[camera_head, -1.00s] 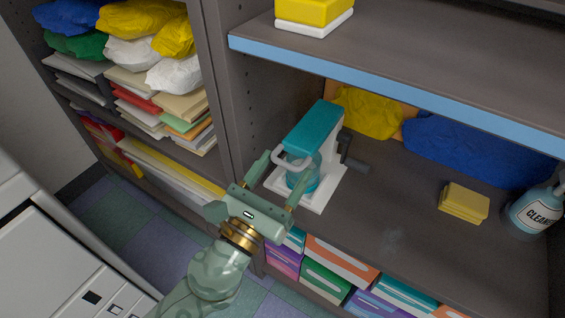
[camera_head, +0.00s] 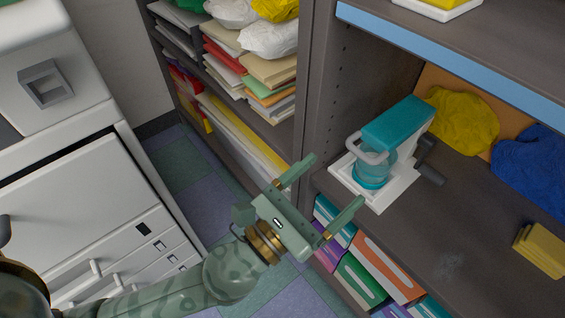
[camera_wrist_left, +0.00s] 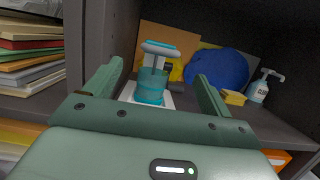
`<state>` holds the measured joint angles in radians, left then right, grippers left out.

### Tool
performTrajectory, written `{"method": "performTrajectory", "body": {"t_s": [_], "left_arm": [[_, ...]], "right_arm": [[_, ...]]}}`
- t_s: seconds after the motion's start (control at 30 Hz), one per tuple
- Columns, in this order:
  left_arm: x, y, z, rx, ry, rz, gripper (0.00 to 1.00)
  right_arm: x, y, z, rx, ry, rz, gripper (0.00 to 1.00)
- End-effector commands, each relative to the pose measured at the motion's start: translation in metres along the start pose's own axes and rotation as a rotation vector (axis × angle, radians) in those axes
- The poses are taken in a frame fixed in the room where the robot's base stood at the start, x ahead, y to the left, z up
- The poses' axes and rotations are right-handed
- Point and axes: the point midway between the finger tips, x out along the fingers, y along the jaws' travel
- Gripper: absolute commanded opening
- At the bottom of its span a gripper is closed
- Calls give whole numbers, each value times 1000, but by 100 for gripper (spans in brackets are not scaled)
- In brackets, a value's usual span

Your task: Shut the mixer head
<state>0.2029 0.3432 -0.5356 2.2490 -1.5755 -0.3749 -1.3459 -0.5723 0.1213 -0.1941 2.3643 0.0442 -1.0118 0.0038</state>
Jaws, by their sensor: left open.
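The mixer stands on the open cupboard shelf, with a teal head (camera_head: 400,122), a pale handle loop (camera_head: 366,150) at the head's front, a teal see-through bowl (camera_head: 371,172) and a white base (camera_head: 393,193). The head is over the bowl and looks tilted; I cannot tell the exact angle. My left gripper (camera_head: 334,182) is open and empty, in front of the mixer and apart from it. In the left wrist view the handle loop (camera_wrist_left: 160,48) and bowl (camera_wrist_left: 150,88) show between the open fingers. My right gripper is not in view.
A dark lever (camera_head: 430,174) sticks out at the mixer's right. Yellow (camera_head: 462,122) and blue (camera_head: 535,170) bags lie behind, with yellow sponges (camera_head: 540,250) at the right. An upright panel (camera_head: 322,90) is left of the mixer. A blue-edged shelf (camera_head: 450,70) hangs above.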

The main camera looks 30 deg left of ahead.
Motion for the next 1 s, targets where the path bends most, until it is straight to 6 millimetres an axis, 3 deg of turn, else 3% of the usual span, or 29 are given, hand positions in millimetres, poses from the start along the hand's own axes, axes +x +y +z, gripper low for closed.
{"method": "performTrajectory", "body": {"t_s": [0.03, 0.2, 0.4, 0.6, 1.0], "left_arm": [[-16, 0, -4, 5, 10, -5, 83], [-59, 0, -1, 7, 6, -6, 83], [-91, 0, 0, 5, 3, -3, 83], [-100, 0, 0, 1, 0, -3, 83], [-100, 0, -1, 1, 1, -2, 83]], "right_arm": [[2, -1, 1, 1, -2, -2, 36], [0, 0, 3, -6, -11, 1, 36], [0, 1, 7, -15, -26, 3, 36], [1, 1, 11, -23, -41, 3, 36], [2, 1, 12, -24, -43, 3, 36]]}}
